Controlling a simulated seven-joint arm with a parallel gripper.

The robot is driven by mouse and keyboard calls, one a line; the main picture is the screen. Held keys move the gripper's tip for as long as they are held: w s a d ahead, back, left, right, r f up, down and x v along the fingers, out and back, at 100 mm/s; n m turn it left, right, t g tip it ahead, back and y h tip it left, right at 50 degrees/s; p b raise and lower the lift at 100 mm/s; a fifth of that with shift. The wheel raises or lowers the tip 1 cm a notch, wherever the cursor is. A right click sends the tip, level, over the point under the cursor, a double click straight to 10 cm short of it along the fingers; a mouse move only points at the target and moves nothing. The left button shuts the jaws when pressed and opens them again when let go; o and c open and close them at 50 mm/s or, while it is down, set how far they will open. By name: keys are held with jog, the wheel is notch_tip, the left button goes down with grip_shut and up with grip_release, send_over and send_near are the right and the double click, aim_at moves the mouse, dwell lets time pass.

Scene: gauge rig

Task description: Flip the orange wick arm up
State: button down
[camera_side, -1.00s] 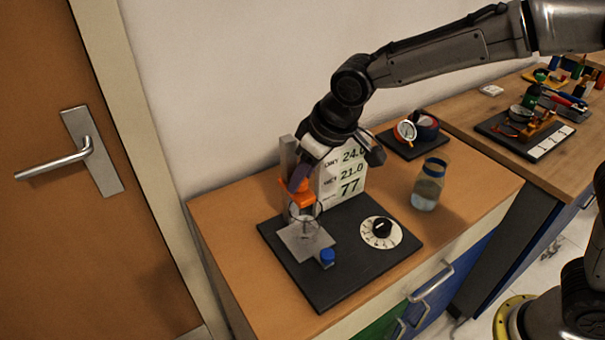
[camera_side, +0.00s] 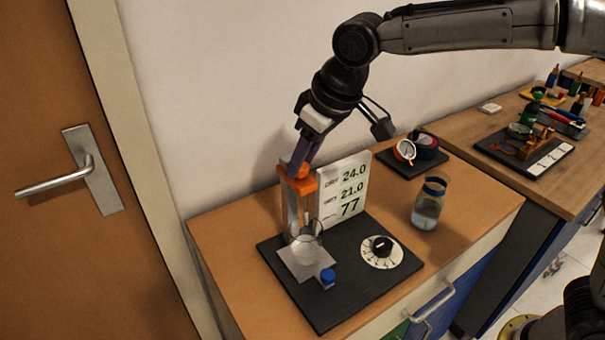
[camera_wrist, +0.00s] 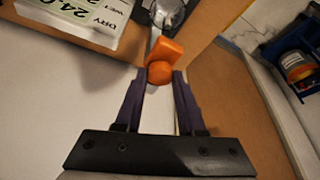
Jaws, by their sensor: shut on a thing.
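The orange wick arm (camera_side: 299,184) is at the top of a pale upright post (camera_side: 292,215) at the left of the black base plate (camera_side: 345,290). In the wrist view the orange piece (camera_wrist: 165,50) has a rounded end between the fingertips. My gripper (camera_side: 297,168) comes down from the upper right, tilted, with its purple fingers at the orange arm. In the wrist view my gripper (camera_wrist: 160,76) is shut on the rounded orange end. The fingertips hide part of the orange arm in the side view.
A white panel (camera_side: 355,166) with number readings stands behind the plate. A jar (camera_side: 430,205) stands to the right. The wall is close behind.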

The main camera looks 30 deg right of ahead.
jog(key=c, duration=0.7)
grip_release()
jog(key=shift+r, duration=0.4)
jog(key=shift+c, duration=0.2)
jog(key=shift+o, duration=1.2)
jog(key=shift+f, duration=0.15)
jog(key=v, duration=1.4)
jog(key=shift+f, duration=0.15)
